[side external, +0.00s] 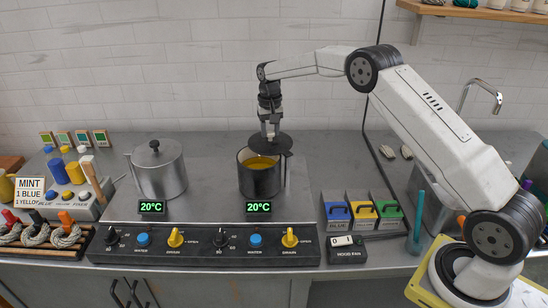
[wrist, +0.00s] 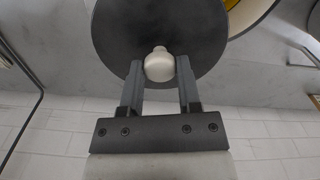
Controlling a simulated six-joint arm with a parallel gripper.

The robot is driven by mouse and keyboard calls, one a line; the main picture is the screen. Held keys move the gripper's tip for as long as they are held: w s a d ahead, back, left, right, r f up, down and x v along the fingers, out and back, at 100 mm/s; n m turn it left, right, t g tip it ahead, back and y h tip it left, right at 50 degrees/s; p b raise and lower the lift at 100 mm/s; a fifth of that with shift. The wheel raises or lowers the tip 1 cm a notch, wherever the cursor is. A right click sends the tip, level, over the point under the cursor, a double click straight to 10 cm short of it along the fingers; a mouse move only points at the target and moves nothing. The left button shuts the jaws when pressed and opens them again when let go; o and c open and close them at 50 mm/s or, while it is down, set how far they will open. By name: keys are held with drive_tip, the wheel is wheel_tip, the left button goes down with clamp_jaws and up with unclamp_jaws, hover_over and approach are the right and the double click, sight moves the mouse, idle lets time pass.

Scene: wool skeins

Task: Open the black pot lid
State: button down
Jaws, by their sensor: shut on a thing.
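The black pot (side external: 260,181) stands on the right side of the stove unit, with yellow-orange liquid (side external: 259,163) showing inside. Its black lid (side external: 277,144) is above the pot's back right part, so the mouth is partly uncovered. The side view does not show clearly whether the lid touches the rim. My gripper (side external: 270,133) is over the lid. In the wrist view my gripper (wrist: 160,70) is shut on the lid's pale round knob (wrist: 159,64), one finger on each side. The dark lid disc (wrist: 158,28) fills the top middle, and part of the pot's yellow content (wrist: 245,10) shows beside it.
A silver lidded pot (side external: 160,170) stands to the left. A control panel with knobs (side external: 205,243) runs along the front. Blue, yellow and green boxes (side external: 363,211) and a teal stick in a holder (side external: 416,225) stand to the right. The wall (side external: 150,70) is close behind.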

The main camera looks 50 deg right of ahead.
sight(291, 138)
drive_tip(key=d+m, duration=0.2)
drive_tip(key=shift+s+d+r+m, duration=0.1)
drive_tip(key=shift+s+m, duration=0.2)
drive_tip(key=shift+m, duration=0.1)
drive_tip(key=d+m, duration=0.1)
drive_tip(key=s+d+m, duration=0.1)
drive_tip(key=m, duration=0.1)
drive_tip(key=shift+s+d+m, duration=0.1)
drive_tip(key=shift+s+m, duration=0.1)
drive_tip(key=shift+m, duration=0.1)
drive_tip(key=s+d+m, duration=0.1)
drive_tip(key=m, duration=0.1)
drive_tip(key=shift+s+d+m, duration=0.15)
drive_tip(key=shift+s+m, duration=0.05)
drive_tip(key=shift+m, duration=0.1)
drive_tip(key=shift+s+d+m, duration=0.25)
drive_tip(key=shift+s+m, duration=0.15)
drive_tip(key=shift+m, duration=0.25)
drive_tip(key=shift+s+d+m, duration=0.2)
drive_tip(key=shift+s+m, duration=0.2)
drive_tip(key=shift+m, duration=0.25)
drive_tip(key=shift+c, duration=1.4)
unclamp_jaws()
wheel_tip(291, 138, up, 8)
